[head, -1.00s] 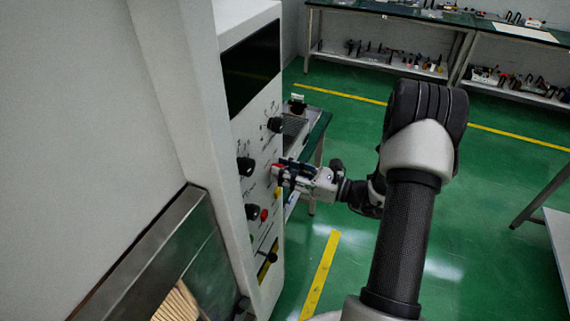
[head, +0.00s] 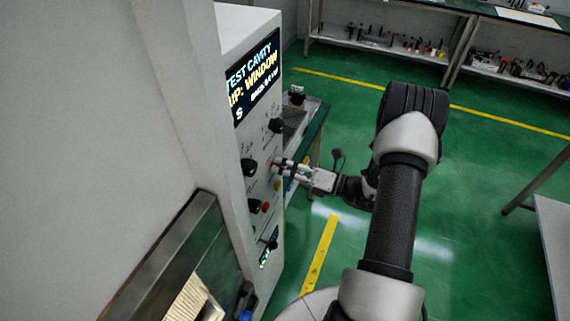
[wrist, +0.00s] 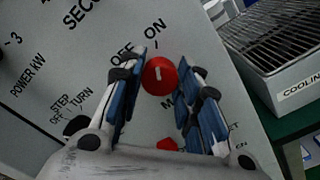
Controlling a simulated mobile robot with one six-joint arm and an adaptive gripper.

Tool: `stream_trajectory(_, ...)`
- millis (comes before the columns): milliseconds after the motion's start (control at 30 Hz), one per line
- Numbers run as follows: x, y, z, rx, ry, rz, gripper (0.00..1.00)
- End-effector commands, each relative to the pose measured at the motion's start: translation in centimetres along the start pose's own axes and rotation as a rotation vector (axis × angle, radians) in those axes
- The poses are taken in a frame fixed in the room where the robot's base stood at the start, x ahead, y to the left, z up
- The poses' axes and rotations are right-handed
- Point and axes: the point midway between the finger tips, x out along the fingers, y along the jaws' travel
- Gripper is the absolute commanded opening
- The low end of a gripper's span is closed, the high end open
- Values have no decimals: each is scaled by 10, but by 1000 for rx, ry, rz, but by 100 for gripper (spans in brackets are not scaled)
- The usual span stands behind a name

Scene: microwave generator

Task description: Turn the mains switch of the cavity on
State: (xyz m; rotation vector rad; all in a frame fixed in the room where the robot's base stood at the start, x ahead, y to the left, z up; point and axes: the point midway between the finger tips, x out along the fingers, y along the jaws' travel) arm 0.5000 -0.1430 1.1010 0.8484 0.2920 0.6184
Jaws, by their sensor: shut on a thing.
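The mains switch is a round red knob (wrist: 159,76) on the grey cavity panel (wrist: 85,60), with OFF and ON printed above it. Its pale pointer line aims up toward the ON mark. In the wrist view, the two blue-padded fingers of my gripper (wrist: 163,59) are on either side of the knob, shut on it. In the head view, my gripper (head: 280,166) reaches the panel from the right and mostly hides the knob. The screen (head: 253,78) at the panel's top is lit and shows TEST CAVITY text.
Black knobs (head: 249,167) and a red button (head: 265,207) sit near my gripper on the panel. A small lower display (head: 269,251) is lit. A green bench (head: 318,125) with a grilled box (wrist: 268,40) stands behind.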

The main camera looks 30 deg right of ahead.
Motion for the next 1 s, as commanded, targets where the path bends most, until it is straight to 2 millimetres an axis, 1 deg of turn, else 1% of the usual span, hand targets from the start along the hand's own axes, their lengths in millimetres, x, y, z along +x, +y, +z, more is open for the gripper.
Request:
stream_trajectory(533,0,0,-1,25,0,-1,7)
stream_trajectory(567,0,0,-1,25,0,-1,33)
stream_trajectory(833,0,0,0,24,0,0,51)
stream_trajectory(1000,0,0,0,24,0,0,51)
